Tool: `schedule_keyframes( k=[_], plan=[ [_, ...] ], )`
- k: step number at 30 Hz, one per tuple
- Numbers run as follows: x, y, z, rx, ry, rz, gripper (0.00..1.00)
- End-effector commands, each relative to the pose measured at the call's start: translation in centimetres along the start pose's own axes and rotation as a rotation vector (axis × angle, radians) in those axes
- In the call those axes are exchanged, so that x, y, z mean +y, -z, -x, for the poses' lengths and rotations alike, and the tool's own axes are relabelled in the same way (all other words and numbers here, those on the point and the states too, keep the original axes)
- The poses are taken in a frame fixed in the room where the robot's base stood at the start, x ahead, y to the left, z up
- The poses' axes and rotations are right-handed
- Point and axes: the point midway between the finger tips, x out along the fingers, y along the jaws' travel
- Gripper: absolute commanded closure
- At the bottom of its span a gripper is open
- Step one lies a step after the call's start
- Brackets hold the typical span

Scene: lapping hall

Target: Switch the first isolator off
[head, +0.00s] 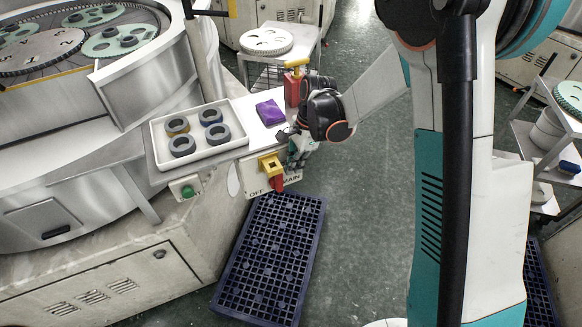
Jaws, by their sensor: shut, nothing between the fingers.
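The isolator (271,165) is a yellow block with a red handle (277,184) on a pale plate (258,188) at the front of the side shelf. The plate reads "OFF" to the left and "MAIN" to the right. The red handle hangs roughly downward from the yellow block, between the words. My gripper (294,163) is just right of the yellow block, close to it, with its fingers pointing down. It is shut and empty. I cannot tell whether it touches the isolator. My gripper and wrist cover part of the shelf.
A white tray (225,151) with several dark rings and a purple cloth (269,112) lie on the shelf. A green button (187,191) is left of the isolator. A dark slatted mat (262,262) lies below; the floor right of it is clear.

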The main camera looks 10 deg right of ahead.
Motion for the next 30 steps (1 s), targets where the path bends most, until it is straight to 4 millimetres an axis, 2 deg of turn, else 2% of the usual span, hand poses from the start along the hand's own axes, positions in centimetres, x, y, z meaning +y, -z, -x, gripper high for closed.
schedule_keyframes(
  k=[4,6,12,18,23,30],
  plan=[
    [-0.1,2.3,0.8,0.000,0.000,-0.002,1.00],
    [-0.1,1.7,2.9,0.000,-0.001,0.001,1.00],
    [-0.1,1.4,7.1,0.000,-0.001,0.001,1.00],
    [-0.1,1.2,9.8,0.000,-0.002,0.001,1.00],
    [-0.1,1.1,10.6,0.000,-0.002,0.001,1.00],
    [-0.1,1.1,10.6,0.000,-0.001,0.001,1.00]
  ],
)
